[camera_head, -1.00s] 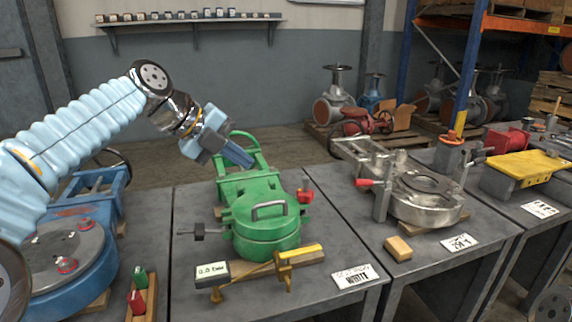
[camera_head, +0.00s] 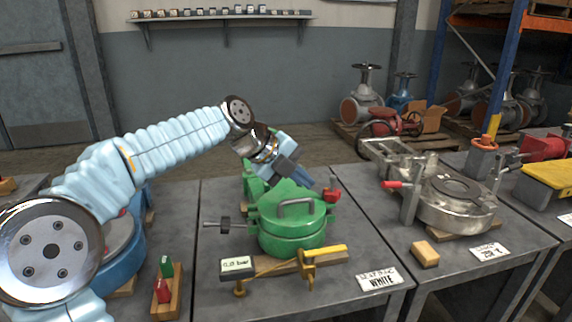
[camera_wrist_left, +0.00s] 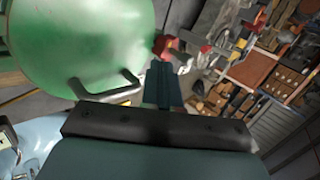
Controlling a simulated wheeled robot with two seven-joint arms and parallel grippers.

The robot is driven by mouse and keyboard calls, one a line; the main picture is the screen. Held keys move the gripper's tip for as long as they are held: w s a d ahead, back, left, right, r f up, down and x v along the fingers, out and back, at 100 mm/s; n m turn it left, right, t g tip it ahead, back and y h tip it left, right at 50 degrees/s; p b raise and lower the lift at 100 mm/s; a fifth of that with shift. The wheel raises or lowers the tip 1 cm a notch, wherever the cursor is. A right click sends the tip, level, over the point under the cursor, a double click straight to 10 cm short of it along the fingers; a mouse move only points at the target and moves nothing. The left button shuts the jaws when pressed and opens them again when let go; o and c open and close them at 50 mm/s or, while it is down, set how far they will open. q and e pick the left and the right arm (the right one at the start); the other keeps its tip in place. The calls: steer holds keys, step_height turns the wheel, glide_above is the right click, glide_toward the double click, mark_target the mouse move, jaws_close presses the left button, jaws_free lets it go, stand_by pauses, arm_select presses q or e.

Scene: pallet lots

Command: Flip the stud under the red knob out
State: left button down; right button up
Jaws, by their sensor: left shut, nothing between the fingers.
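The green vessel (camera_head: 290,222) with a round lid and grey bar handle (camera_head: 296,207) stands on the middle table. A red knob (camera_head: 332,194) sits at the lid's right edge; the stud under it is mostly hidden. In the left wrist view the red knob (camera_wrist_left: 166,46) is just beyond my fingertips, and the green lid (camera_wrist_left: 85,40) fills the upper left. My left gripper (camera_head: 306,180) is shut and empty, above the back of the lid, left of the knob. It also shows in the left wrist view (camera_wrist_left: 161,68). I cannot tell whether it touches the knob. My right gripper is out of view.
A dark-knobbed stud (camera_head: 224,224) sticks out at the vessel's left. A steel vessel (camera_head: 455,210) with a red-tipped lever stands on the right table. A wooden block (camera_head: 425,254) lies before it.

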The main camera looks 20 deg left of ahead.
mark_target(331, 196)
arm_select(q)
steer(key=shift+w+d+p, duration=0.4)
steer(key=shift+w+d, duration=0.9)
steer(key=shift+d, duration=0.05)
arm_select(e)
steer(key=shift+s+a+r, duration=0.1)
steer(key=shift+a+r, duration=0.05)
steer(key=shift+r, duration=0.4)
arm_select(q)
steer(key=shift+r, duration=0.1)
